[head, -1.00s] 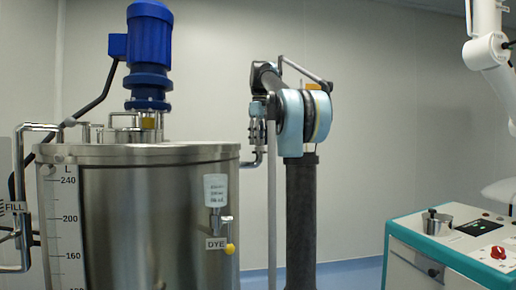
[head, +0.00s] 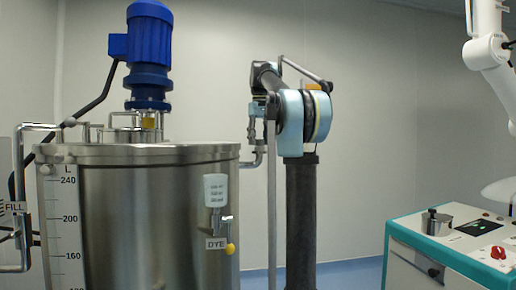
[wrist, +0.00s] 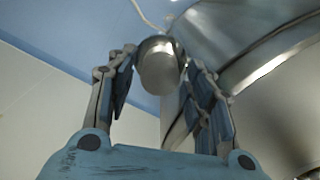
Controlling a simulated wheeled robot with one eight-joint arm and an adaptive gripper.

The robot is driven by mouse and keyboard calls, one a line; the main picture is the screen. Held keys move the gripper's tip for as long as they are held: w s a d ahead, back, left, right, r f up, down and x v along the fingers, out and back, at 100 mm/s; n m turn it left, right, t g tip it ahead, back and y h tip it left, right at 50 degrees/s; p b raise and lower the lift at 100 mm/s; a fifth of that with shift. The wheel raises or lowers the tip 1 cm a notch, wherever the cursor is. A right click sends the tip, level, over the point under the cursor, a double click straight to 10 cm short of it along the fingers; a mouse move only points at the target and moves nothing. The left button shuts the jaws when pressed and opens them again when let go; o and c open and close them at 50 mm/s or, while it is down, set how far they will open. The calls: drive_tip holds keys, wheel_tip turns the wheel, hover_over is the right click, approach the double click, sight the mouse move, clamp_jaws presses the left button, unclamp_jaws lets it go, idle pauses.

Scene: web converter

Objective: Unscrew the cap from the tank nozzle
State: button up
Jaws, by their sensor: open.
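A smooth, shiny metal cap (wrist: 160,72) with a rounded top shows in the upper middle of the wrist view. My gripper (wrist: 163,62) is open, with one fingertip on each side of the cap. I cannot tell whether the fingers touch it. The nozzle beneath the cap is largely hidden in this view. The steel tank (head: 150,215) stands at the left of the head view.
The tank's curved steel side (wrist: 275,65) lies close to the gripper's right finger. On the tank are a blue motor (head: 150,45), a white dye cup (head: 215,188) and a yellow-tipped valve (head: 230,248). A white and teal console (head: 440,240) stands at the right.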

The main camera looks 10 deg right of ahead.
drive_tip(key=m, duration=0.4)
idle(0.3)
clamp_jaws()
drive_tip(key=shift+n, duration=2)
drive_tip(key=shift+n, duration=0.9)
